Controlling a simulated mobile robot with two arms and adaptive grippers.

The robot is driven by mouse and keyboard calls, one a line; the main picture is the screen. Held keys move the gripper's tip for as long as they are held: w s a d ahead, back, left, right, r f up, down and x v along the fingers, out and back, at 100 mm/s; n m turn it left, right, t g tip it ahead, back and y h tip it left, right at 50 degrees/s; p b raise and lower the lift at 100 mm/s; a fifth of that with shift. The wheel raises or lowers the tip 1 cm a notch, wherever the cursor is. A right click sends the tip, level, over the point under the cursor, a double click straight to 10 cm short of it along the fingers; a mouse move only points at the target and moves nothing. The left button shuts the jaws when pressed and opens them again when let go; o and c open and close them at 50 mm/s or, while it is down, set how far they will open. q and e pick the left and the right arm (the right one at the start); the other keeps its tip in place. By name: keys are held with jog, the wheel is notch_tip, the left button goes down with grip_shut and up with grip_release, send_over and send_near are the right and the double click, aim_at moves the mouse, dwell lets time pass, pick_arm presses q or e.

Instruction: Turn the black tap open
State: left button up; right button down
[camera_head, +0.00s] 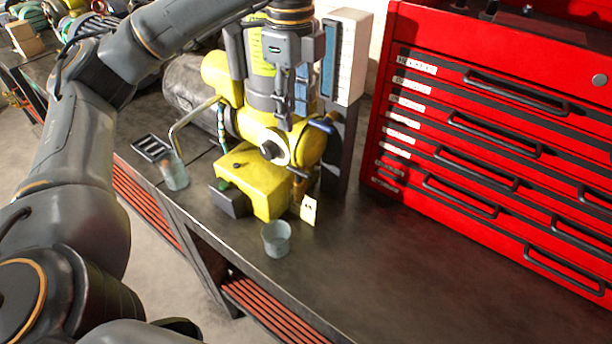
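A yellow motor (258,183) stands on the dark workbench. I cannot clearly make out a black tap on it. A small dark lever with a blue tint (322,125) sticks out at its right side, above a hanging paper tag (308,209). A small dark piece also shows on top of the yellow box at the front. My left gripper (284,122) points down in front of the motor's upper part. Its fingers overlap the motor in this view, so their opening and any contact are unclear. My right gripper is out of view.
A clear cup (276,238) stands on the bench in front of the motor. A glass (174,172) stands under the bent pipe at left. A red tool chest (480,140) fills the right. The bench (370,285) is bare at the front right.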

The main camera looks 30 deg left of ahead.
pick_arm(q)
jog(key=b, duration=0.2)
send_over(299, 170)
notch_tip(299, 170, down, 5)
jog(key=shift+d+r, duration=0.15)
jog(key=shift+r, duration=0.05)
jog(key=f, duration=0.7)
jog(key=shift+a, duration=0.25)
jog(key=shift+f, duration=0.65)
grip_shut()
